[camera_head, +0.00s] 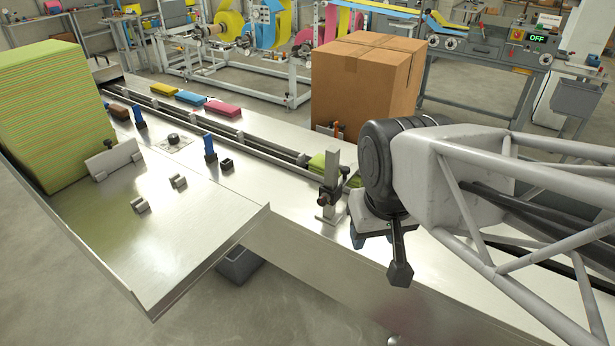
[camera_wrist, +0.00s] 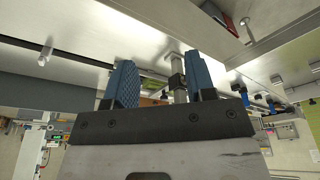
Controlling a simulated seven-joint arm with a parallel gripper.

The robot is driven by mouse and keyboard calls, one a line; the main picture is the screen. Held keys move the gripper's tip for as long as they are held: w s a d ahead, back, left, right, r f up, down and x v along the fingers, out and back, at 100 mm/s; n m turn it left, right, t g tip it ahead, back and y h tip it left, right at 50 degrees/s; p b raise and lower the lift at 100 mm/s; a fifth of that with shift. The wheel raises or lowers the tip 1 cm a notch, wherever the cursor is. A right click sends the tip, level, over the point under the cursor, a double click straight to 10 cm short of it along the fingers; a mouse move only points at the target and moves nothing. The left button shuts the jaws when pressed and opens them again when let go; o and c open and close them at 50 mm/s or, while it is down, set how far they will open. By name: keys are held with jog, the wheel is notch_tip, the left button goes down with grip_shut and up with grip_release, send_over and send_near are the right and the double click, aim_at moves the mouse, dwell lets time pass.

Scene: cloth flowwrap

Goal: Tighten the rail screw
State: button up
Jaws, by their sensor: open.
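A metal post (camera_head: 329,185) with a dark clamp and knob stands on the steel table beside the conveyor, close to the left of my gripper (camera_head: 372,236). I cannot tell for sure which part is the rail screw. In the wrist view my gripper (camera_wrist: 162,75) is open, with two blue ribbed fingers apart. There the post with its dark clamp (camera_wrist: 177,82) shows between the fingers, nearer the right one. I cannot tell its distance from the fingers, and I see no contact. In the head view my own wrist hides part of the fingers.
A large carton (camera_head: 365,80) stands behind the post. A tall green cloth stack (camera_head: 52,115) is at left. Small blue-topped posts (camera_head: 209,147) stand on the table.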

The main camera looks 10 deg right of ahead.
jog(key=shift+f, duration=0.1)
jog(key=shift+c, duration=0.2)
jog(key=n+t+h, duration=1)
jog(key=n+h, duration=0.3)
jog(key=n, duration=1.6)
send_near(321, 202)
jog(key=shift+w+d, duration=0.25)
jog(key=shift+d, duration=0.25)
jog(key=shift+w+d, duration=0.1)
jog(key=shift+w, duration=0.05)
jog(key=shift+x, duration=3.7)
